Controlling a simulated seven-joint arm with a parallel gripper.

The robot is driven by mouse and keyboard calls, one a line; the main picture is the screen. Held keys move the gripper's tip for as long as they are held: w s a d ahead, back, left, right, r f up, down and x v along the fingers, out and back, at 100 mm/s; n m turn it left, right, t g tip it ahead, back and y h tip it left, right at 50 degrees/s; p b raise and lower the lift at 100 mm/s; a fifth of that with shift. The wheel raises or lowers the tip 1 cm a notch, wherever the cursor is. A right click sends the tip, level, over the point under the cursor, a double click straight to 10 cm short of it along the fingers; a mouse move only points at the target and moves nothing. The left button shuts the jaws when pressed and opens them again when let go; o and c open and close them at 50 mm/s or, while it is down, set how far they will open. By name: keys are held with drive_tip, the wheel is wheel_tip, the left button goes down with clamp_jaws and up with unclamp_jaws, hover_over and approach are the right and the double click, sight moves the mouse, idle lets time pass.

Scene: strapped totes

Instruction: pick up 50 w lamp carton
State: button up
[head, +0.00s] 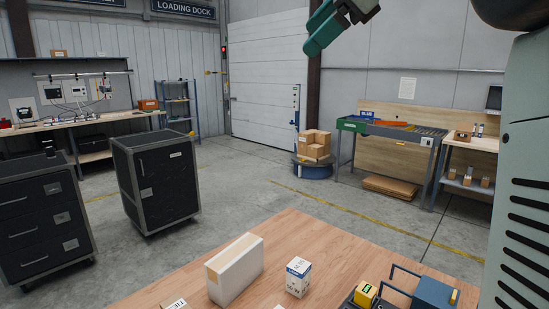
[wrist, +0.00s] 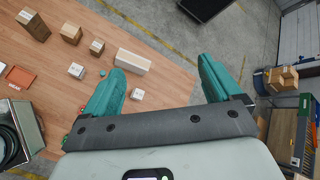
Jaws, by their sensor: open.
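A small upright white carton with a blue top band (head: 298,277) stands on the wooden table. Its print is too small to read surely, but it looks like the lamp carton. A small white box in the wrist view (wrist: 137,94) appears to be the same carton, near the left finger in the picture. My gripper (wrist: 163,68) is open and empty, its two teal fingers spread wide. In the head view my gripper (head: 315,45) is high above the table, at the top of the picture.
A long white carton with tan tape (head: 235,270) stands just left of the small carton. A yellow box (head: 365,294) and a blue object (head: 435,297) are to the right. Several brown boxes, including one box (wrist: 71,33), stand across the wooden table (wrist: 160,90).

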drive_tip(key=w+d+f+m+t+y, duration=0.2)
drive_tip(key=w+d+m+y, duration=0.1)
drive_tip(key=w+d+m, duration=0.5)
approach(294, 267)
drive_tip(key=w, duration=0.1)
drive_tip(key=w+a+f, duration=0.3)
drive_tip(key=shift+w+f, duration=0.15)
drive_tip(key=shift+w, duration=0.05)
drive_tip(key=shift+x, duration=2.9)
drive_tip(key=shift+w+d, duration=0.1)
drive_tip(key=shift+d, duration=0.05)
drive_tip(key=c, duration=1.1)
